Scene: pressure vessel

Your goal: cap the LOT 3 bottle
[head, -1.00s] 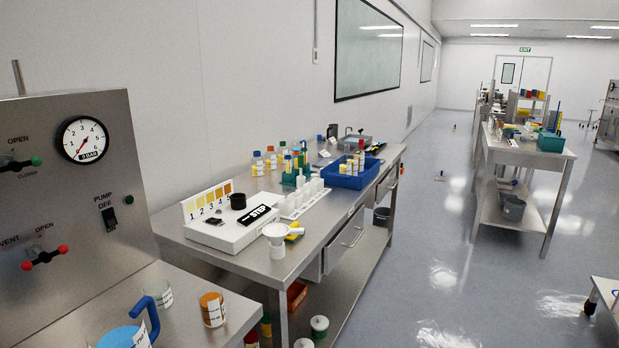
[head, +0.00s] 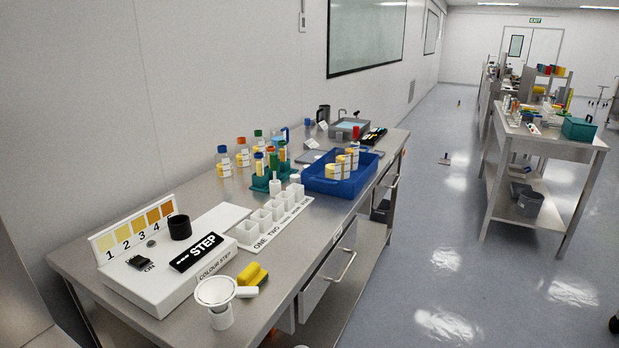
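I cannot tell which bottle is LOT 3; the lettering is too small to read. Several bottles with yellow labels stand at the back of the steel bench: one with a blue cap (head: 223,161), one with an orange cap (head: 242,153) and one with a green cap (head: 259,141). Several small containers with yellow bands (head: 337,169) stand in the blue tray (head: 334,187). No loose cap can be made out. Neither of my grippers is in view.
The steel bench (head: 285,262) runs along the left wall. It carries a colour-step box (head: 150,285), a white funnel (head: 215,291), a yellow sponge (head: 252,275), white cups (head: 247,232) and a teal tube rack (head: 268,182). Open floor (head: 440,230) lies to the right.

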